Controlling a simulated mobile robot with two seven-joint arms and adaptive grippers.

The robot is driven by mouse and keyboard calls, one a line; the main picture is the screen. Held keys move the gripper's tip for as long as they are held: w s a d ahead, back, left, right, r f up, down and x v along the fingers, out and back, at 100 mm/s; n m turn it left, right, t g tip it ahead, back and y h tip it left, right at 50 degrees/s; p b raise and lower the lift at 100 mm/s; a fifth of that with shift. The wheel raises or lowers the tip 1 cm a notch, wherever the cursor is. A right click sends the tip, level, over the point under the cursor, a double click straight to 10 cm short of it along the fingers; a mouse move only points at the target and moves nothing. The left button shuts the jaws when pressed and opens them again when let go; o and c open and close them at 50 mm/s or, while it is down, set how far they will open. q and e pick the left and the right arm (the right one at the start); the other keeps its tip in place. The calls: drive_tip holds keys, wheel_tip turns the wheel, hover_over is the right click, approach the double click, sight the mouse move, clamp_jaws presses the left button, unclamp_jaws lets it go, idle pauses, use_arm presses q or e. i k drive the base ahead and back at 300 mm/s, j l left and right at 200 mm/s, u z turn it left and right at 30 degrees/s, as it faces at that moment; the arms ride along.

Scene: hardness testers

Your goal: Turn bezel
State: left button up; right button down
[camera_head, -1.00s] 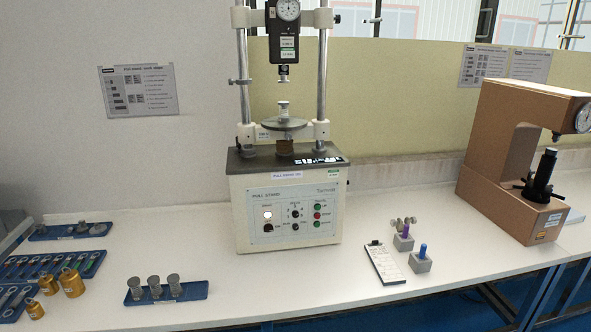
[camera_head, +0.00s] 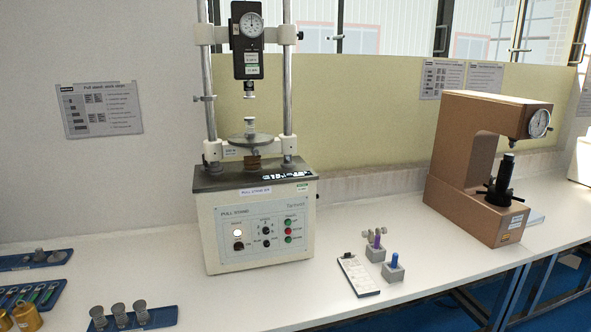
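A round white dial gauge (camera_head: 253,25) with a bezel sits at the top of the black force gauge body on the pull stand (camera_head: 265,225). A second round dial (camera_head: 539,123) is on the front of the brown hardness tester (camera_head: 467,150) at the right. Both dials are too small to read. The task does not say which bezel is meant. Neither of my grippers shows in the head view.
A white checklist board (camera_head: 358,275) and two grey blocks with a purple and a blue piece (camera_head: 394,268) lie between the machines. Blue trays (camera_head: 160,317) with metal fixtures and brass weights (camera_head: 25,316) are at the left. The bench front between the machines is mostly clear.

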sight(257, 22)
drive_tip(key=i+j, duration=0.2)
drive_tip(key=i, duration=0.15)
drive_tip(key=i+j, duration=0.2)
drive_tip(key=i, duration=0.15)
drive_tip(key=i+j, duration=0.2)
drive_tip(key=i, duration=0.15)
drive_tip(key=z, duration=0.55)
